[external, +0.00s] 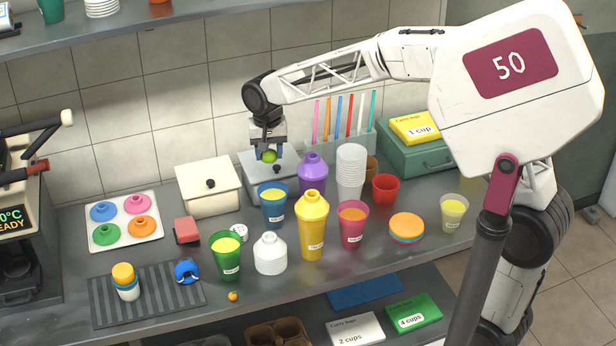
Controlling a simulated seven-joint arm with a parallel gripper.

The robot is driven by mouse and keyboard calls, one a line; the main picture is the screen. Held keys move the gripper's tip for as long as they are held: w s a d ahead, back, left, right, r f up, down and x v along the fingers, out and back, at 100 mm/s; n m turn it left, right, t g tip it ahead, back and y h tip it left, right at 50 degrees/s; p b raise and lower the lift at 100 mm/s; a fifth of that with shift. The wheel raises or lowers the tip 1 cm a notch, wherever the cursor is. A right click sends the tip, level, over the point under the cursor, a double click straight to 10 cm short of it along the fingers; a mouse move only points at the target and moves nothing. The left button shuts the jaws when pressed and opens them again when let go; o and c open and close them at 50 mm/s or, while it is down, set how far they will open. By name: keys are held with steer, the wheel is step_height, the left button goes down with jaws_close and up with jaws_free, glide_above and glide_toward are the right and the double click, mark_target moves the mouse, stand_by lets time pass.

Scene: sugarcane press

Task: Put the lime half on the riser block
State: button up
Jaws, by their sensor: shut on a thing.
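My gripper (268,153) points down at the back of the counter, shut on the lime half (269,158), a small green piece between its fingertips. The lime half is over the top of the grey riser block (253,167), which stands between the cream lidded box and the straw rack. Whether the lime half touches the block or is slightly above it, I cannot tell. The lower front of the block is partly hidden by the blue cup (272,206) and the purple shaker (312,172).
The cream box (209,188) is close on the left, and the straw rack (345,146) with upright straws is close on the right. The tiled wall is behind.

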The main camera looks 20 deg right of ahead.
steer(key=s+a+n, duration=0.2)
steer(key=s+a, duration=0.5)
steer(key=a, duration=0.4)
steer(key=s+a+n, duration=0.3)
steer(key=s+a, duration=0.3)
steer(key=a, duration=0.4)
steer(key=s+a+n, duration=0.2)
steer(key=s+a, duration=0.5)
steer(key=a, duration=0.4)
step_height(320, 180, down, 12)
steer(key=shift+d+r, duration=0.2)
glide_above(127, 268)
steer(key=shift+f, duration=0.7)
steer(key=shift+f, duration=1.75)
